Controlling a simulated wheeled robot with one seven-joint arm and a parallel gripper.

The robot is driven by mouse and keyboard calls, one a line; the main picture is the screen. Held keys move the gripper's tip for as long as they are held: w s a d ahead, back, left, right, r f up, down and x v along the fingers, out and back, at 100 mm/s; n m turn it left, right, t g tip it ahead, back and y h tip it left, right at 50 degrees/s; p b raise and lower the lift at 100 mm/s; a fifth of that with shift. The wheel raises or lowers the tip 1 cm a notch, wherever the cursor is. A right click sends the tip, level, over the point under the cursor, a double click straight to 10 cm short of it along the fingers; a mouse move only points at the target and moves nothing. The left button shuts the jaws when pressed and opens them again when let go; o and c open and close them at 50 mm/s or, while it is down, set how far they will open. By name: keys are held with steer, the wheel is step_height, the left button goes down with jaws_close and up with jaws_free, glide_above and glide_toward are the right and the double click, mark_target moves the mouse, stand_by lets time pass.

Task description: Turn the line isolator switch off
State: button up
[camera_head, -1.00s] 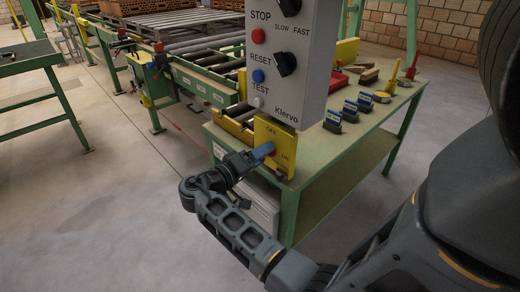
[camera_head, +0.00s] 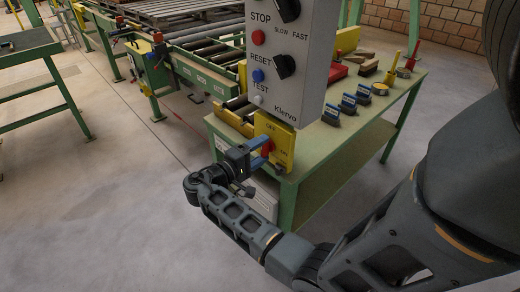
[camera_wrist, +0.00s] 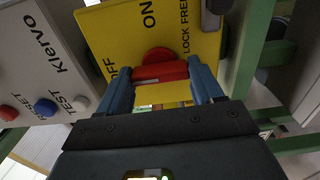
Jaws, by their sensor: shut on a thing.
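The line isolator switch is a yellow plate (camera_head: 281,146) at the near end of the bench, under the grey control box. In the wrist view the plate (camera_wrist: 195,48) carries the words OFF, ON and LOCK FREE. Its red handle (camera_wrist: 160,70) sits between the two blue fingers of my gripper (camera_wrist: 161,86), which is shut on it. The red handle (camera_head: 266,150) also shows between the fingers of my gripper (camera_head: 262,152) in the head view. Which word the handle points to, I cannot tell.
The grey control box (camera_head: 290,70) with buttons and knobs hangs close above the switch. The green bench (camera_head: 340,140) holds several blue-topped items and tools. A roller conveyor (camera_head: 205,50) runs behind.

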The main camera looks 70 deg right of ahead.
stand_by(0.3)
steer(key=o, duration=1.1)
steer(key=shift+c, duration=0.2)
steer(key=b+v, duration=0.2)
steer(key=v, duration=0.6)
steer(key=shift+s+f, duration=0.1)
steer(key=shift+s, duration=0.05)
